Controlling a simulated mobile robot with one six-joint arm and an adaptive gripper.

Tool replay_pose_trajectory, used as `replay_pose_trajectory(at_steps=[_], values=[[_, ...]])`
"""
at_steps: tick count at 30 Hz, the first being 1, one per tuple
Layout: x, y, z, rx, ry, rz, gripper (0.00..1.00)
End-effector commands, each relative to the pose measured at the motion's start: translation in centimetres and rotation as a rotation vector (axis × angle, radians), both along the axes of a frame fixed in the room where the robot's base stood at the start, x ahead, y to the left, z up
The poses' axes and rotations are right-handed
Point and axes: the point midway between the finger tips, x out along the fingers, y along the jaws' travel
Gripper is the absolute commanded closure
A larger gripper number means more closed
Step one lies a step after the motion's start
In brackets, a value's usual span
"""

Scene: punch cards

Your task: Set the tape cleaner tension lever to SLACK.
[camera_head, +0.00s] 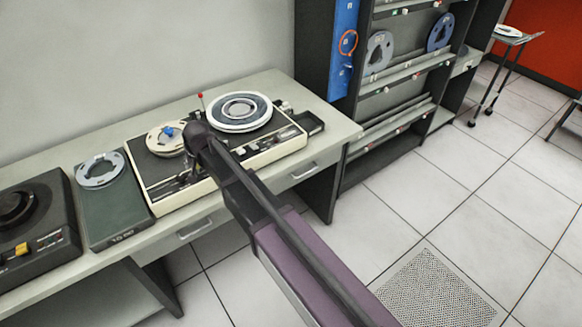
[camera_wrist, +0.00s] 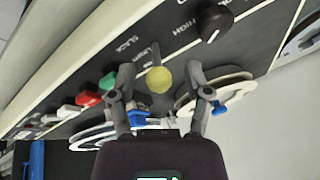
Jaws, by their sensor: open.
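The tape cleaner (camera_head: 150,200) is a cream-edged machine with a dark top on the bench. In the wrist view a yellow ball knob (camera_wrist: 158,79), apparently the tension lever's tip, stands between the fingers of my gripper (camera_wrist: 160,74). My gripper is open, with a finger on either side of the knob and visible gaps to it. The word SLACK (camera_wrist: 126,45) is printed on the dark panel, above and left of the knob. In the head view my arm covers the lever area.
A black knob (camera_wrist: 212,20) beside HIGH is on the same panel. Red (camera_wrist: 87,98) and green (camera_wrist: 108,82) buttons lie left of the gripper. A large reel (camera_head: 240,112) and a smaller cream reel (camera_head: 166,139) sit on the machine. A green unit (camera_head: 105,215) stands to its left.

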Motion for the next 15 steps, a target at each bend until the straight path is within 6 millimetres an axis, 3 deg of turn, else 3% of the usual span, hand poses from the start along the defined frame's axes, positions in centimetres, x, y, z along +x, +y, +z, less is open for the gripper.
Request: replay_pose_trajectory(at_steps=[15], values=[[1.6, 1.0, 0.4, -0.138, 0.226, -0.001, 0.36]])
